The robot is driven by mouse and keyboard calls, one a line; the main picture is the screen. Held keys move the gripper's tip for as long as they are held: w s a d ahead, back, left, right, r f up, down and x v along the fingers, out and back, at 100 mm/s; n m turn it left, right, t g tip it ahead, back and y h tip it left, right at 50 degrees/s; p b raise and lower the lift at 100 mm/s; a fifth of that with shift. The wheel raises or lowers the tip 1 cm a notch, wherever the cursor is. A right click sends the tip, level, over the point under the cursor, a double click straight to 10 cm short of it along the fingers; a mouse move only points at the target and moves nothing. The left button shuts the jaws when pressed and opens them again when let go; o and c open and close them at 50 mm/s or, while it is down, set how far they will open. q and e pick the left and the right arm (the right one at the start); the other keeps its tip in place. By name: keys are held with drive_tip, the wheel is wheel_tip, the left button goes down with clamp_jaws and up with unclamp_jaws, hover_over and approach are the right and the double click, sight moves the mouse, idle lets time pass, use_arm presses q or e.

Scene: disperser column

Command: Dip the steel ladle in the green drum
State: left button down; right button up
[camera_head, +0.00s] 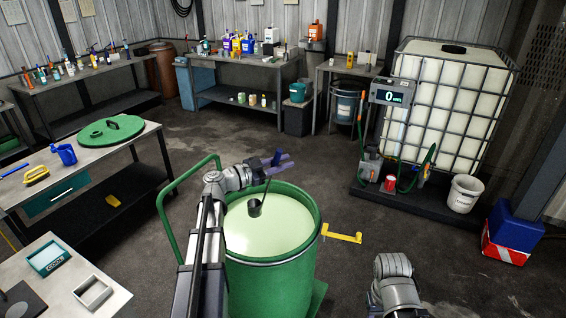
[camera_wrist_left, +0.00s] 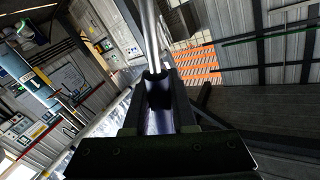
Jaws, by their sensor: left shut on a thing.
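The green drum (camera_head: 268,272) stands open in the lower middle of the head view, filled near the rim with pale yellow-green liquid (camera_head: 287,225). My left gripper (camera_head: 276,163) is above the drum's far rim, shut on the handle of the steel ladle (camera_head: 254,209). The ladle hangs down steeply, with its small dark cup over or at the liquid; I cannot tell whether it touches. In the left wrist view the shiny handle (camera_wrist_left: 150,38) rises from between the fingers (camera_wrist_left: 158,95). My right gripper is out of view; only part of that arm shows at the bottom.
A green lid (camera_head: 111,131) lies on the left bench beside a blue jug (camera_head: 64,154) and a yellow brush (camera_head: 36,175). A green handrail (camera_head: 166,215) rises left of the drum; a yellow bracket (camera_head: 342,235) projects at its right. A white caged tank (camera_head: 455,95) stands back right.

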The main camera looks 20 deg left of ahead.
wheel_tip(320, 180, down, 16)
drive_tip(key=b, duration=1.5)
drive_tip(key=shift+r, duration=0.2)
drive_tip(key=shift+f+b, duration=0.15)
drive_tip(key=shift+b, duration=0.15)
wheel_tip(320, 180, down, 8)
drive_tip(key=b, duration=0.8)
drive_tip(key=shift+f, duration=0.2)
idle(0.7)
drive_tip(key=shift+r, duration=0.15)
idle(0.4)
